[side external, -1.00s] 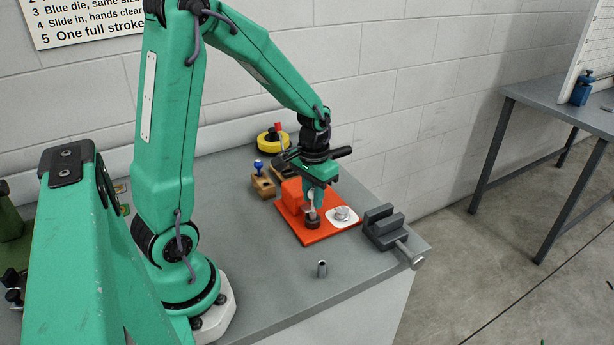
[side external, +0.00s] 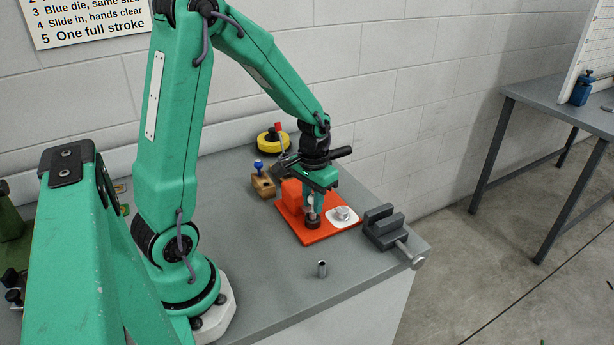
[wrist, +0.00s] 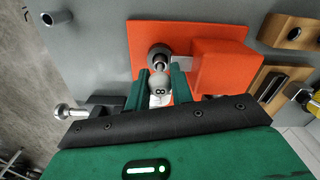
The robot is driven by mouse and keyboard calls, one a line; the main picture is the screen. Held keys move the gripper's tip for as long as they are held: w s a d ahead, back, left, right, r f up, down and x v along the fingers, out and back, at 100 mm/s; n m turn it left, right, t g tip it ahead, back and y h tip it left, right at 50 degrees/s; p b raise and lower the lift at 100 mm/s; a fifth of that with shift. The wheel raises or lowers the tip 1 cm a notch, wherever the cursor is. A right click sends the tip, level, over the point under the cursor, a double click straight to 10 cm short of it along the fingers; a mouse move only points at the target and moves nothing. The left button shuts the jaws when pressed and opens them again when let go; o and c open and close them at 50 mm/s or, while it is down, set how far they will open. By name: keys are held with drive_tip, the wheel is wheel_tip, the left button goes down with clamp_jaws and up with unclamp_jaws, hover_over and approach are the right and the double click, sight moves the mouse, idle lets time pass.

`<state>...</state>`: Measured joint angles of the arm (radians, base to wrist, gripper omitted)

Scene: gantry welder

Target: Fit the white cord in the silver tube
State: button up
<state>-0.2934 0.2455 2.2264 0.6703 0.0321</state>
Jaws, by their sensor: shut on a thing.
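My gripper (wrist: 159,75) is shut on a pale rounded piece, which I take to be the white cord (wrist: 158,84), its near end marked by two dark dots. The gripper also shows in the side view (side external: 313,208), low over the orange plate. A dark round holder (side external: 313,223) lies just below the fingertips; the wrist view shows a silver part in the holder (wrist: 157,52). I cannot tell whether cord and silver part touch. A hollow silver tube (side external: 322,269) stands upright on the bench, apart from the plate; the wrist view shows it at upper left (wrist: 55,18).
The orange plate (side external: 318,238) carries an orange block (wrist: 222,72) close beside the fingers and a white pad with a silver piece (side external: 343,216). A grey vice (side external: 385,230) stands at the bench edge. Wooden blocks (side external: 263,184) and a yellow reel (side external: 272,140) are behind.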

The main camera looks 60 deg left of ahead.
drive_tip(key=shift+f, duration=0.2)
drive_tip(key=o, duration=1)
drive_tip(key=shift+r, duration=3.9)
